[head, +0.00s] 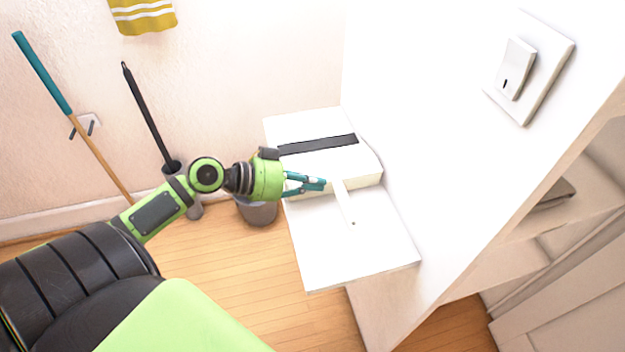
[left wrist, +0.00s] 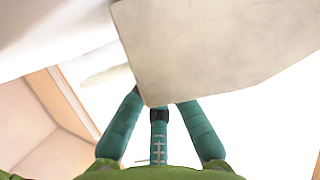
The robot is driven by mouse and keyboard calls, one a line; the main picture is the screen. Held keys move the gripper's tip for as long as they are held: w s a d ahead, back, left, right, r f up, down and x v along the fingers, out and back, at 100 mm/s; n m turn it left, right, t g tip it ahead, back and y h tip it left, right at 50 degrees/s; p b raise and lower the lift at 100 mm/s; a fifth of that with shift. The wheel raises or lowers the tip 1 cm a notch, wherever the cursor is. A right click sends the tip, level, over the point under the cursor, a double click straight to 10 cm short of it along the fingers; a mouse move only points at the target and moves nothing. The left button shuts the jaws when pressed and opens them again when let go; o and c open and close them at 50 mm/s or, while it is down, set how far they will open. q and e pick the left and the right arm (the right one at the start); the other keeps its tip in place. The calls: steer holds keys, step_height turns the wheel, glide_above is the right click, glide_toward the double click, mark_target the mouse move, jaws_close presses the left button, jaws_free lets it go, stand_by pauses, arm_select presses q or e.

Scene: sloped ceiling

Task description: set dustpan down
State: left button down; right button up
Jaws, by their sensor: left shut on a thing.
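The dustpan (head: 330,165) is white, with a dark strip across it and a pale handle (head: 344,205) with a small hole near its end. It is over the white shelf top (head: 350,255); I cannot tell whether it fully rests there. My left gripper (head: 324,184) comes in from the left, its teal fingers shut on the dustpan near the root of the handle. In the left wrist view the teal fingers (left wrist: 158,112) meet a pale flat piece (left wrist: 220,50), likely part of the dustpan, which hides the fingertips. My right gripper is not in view.
A white wall panel with a switch (head: 516,68) rises right of the shelf top. A grey bin (head: 258,212) stands on the wooden floor below. A teal-and-wood stick (head: 75,120) and a dark-handled brush (head: 148,115) lean at the left wall. The shelf top's front part is clear.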

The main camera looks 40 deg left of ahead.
arm_select(q)
steer(key=c, duration=1.4)
jaws_free()
steer(key=shift+f, duration=0.1)
steer(key=shift+s+a, duration=0.15)
steer(key=shift+s, duration=0.05)
steer(key=v, duration=0.5)
steer(key=b+v, duration=0.1)
steer(key=v, duration=0.5)
steer(key=shift+s+a+r, duration=0.1)
steer(key=shift+s+r, duration=0.05)
steer(key=shift+r, duration=0.2)
